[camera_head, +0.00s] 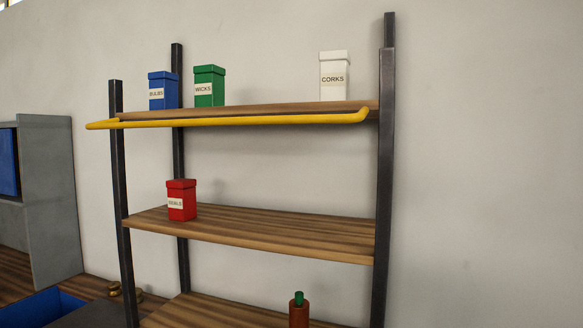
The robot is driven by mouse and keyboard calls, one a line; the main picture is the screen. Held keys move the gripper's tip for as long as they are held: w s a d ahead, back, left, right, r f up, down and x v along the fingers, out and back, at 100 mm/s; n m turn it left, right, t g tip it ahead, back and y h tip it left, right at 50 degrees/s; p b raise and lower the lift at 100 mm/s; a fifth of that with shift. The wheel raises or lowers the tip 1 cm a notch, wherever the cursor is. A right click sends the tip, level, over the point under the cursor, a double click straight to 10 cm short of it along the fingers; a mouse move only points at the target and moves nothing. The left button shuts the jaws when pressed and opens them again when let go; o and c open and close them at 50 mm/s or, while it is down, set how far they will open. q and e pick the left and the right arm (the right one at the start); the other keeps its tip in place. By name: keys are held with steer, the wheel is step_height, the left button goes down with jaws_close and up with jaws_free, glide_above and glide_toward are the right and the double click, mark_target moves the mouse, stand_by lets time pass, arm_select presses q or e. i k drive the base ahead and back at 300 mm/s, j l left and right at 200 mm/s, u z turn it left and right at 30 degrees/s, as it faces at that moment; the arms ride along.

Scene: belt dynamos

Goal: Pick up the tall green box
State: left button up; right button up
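The tall green box (209,86) stands upright on the top shelf of a rack. It has a green lid and a pale label that reads "WICKS". A blue box (163,90) labelled "BULBS" stands just left of it. A white box (334,76) labelled "CORKS" stands farther right on the same shelf. Neither of my grippers shows in the head view.
A yellow rail (240,121) runs along the front of the top shelf (270,108). Dark posts (386,160) frame the rack. A red box (181,200) stands on the middle shelf (290,232). A green-topped bottle (299,312) is below. The top shelf is clear between green and white boxes.

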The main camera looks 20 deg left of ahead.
mark_target(209, 79)
steer(key=j, duration=0.95)
steer(key=k+j+u, duration=0.15)
steer(key=j, duration=0.85)
